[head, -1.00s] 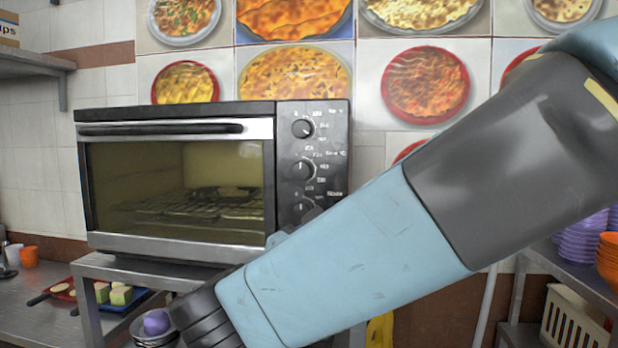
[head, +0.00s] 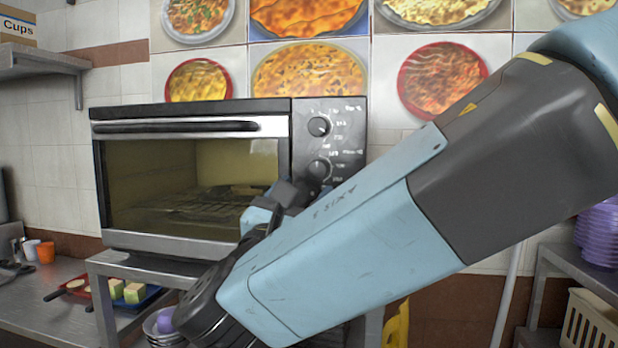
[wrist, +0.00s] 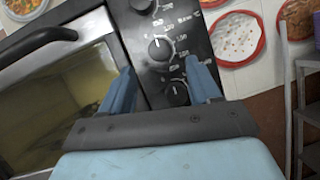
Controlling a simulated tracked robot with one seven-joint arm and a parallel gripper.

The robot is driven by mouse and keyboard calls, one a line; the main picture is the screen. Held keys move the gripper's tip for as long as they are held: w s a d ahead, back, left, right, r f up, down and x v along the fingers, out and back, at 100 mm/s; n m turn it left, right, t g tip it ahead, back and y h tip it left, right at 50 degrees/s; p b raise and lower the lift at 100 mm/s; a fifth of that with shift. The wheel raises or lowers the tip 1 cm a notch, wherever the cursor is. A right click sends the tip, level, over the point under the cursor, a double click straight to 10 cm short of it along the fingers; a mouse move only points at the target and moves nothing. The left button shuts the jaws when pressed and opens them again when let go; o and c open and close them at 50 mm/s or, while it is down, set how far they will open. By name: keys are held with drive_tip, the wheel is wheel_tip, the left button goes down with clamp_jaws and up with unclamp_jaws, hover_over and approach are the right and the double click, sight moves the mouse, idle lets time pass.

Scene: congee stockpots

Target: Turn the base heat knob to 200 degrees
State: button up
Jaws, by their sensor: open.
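The toaster oven's black control panel (head: 345,130) carries a column of round knobs. In the head view I see the top knob (head: 319,126) and the middle knob (head: 319,169); my arm covers the lower part. In the wrist view a top knob (wrist: 142,4) is at the picture's edge, with the middle knob (wrist: 160,48) and the lower knob (wrist: 177,94) below it. My gripper (wrist: 160,67) is open in front of the panel, blue fingers either side of the knob column, holding nothing.
The oven's glass door (head: 190,185) is closed, with a handle (head: 175,126) along its top. The oven stands on a metal stand (head: 130,262). A purple item in a stack of bowls (head: 160,328) sits lower left. A metal shelf (head: 575,265) stands at right.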

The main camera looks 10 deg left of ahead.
sight(315, 172)
drive_tip(key=x, duration=0.5)
drive_tip(key=shift+w+d+r, duration=0.15)
drive_tip(key=shift+w, duration=0.2)
drive_tip(key=shift+c, duration=0.4)
drive_tip(key=c, duration=0.9)
drive_tip(key=shift+a, duration=0.2)
drive_tip(key=shift+c, duration=0.2)
drive_tip(key=shift+d, duration=0.1)
